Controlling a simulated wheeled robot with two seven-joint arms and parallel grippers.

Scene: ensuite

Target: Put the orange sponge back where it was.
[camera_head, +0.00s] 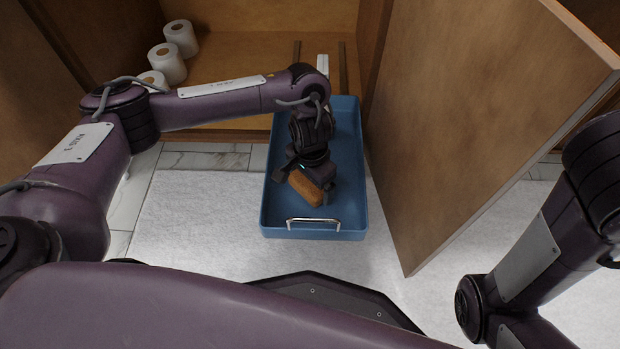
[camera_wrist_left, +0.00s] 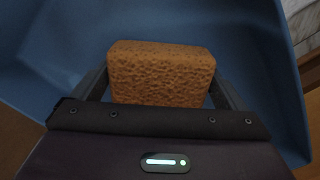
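The orange sponge (camera_head: 305,189) is a rough brownish-orange block. It is inside the blue pull-out drawer (camera_head: 350,215), near its front end. My left gripper (camera_head: 306,186) reaches down into the drawer, its fingers at the two ends of the sponge. In the left wrist view the sponge (camera_wrist_left: 160,75) fills the space between the fingers (camera_wrist_left: 160,88), which appear to press on its sides. Whether the sponge touches the drawer floor is hard to tell. My right arm is at the right, but its gripper is outside the picture.
The drawer's metal handle (camera_head: 314,222) faces me. An open wooden cabinet door (camera_head: 470,110) stands right of the drawer. Several toilet rolls (camera_head: 167,63) stand in the cabinet at the left. A pale mat (camera_head: 195,215) covers the floor. My left arm crosses above the cabinet's front edge.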

